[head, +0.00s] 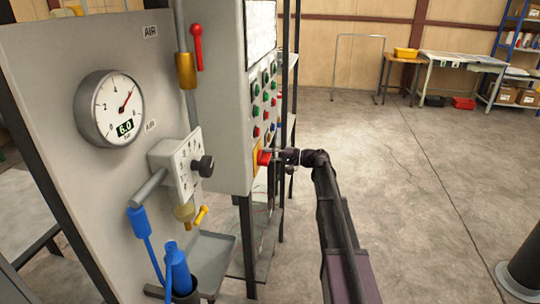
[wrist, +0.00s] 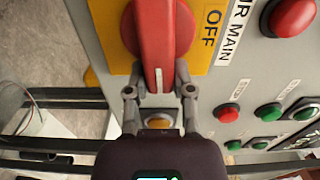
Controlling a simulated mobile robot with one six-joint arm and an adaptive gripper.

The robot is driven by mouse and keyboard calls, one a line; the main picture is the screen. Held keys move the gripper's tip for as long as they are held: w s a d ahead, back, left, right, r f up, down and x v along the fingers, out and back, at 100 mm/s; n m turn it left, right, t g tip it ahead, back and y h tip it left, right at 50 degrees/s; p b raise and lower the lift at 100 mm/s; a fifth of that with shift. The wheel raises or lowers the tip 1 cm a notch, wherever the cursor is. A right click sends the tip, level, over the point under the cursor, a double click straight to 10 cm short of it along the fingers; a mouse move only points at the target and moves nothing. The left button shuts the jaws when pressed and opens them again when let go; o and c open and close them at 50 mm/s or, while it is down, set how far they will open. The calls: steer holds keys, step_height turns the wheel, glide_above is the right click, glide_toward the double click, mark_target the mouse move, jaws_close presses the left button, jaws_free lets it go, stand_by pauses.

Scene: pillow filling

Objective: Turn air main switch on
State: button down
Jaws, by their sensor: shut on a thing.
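The air main switch is a red rotary handle (wrist: 160,40) with a white mark, on a yellow plate (wrist: 100,30) on the grey panel. The plate reads OFF to the right of the handle, and an AIR MAIN label (wrist: 238,30) is beside it. The handle points down toward my gripper in the wrist view. My gripper (wrist: 159,92) is shut on the handle, one finger on each side. In the head view the red handle (head: 264,158) shows at the panel's lower edge, with my gripper (head: 282,157) against it from the right. Any ON mark is not visible.
A red button (wrist: 291,16) and several smaller green and red buttons (wrist: 267,112) are close by on the panel. A gauge (head: 110,108) reads 6.0 at left. A red lever (head: 197,45) stands on a pipe. The floor (head: 430,170) at right is mostly clear.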

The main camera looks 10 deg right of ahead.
steer(key=shift+a+f+m, duration=0.15)
steer(key=shift+a+m, duration=0.1)
steer(key=shift+m, duration=0.15)
steer(key=shift+c, duration=2.4)
jaws_free()
steer(key=shift+d, duration=0.15)
steer(key=v, duration=1.1)
steer(key=shift+s+d, duration=0.15)
steer(key=shift+d, duration=0.25)
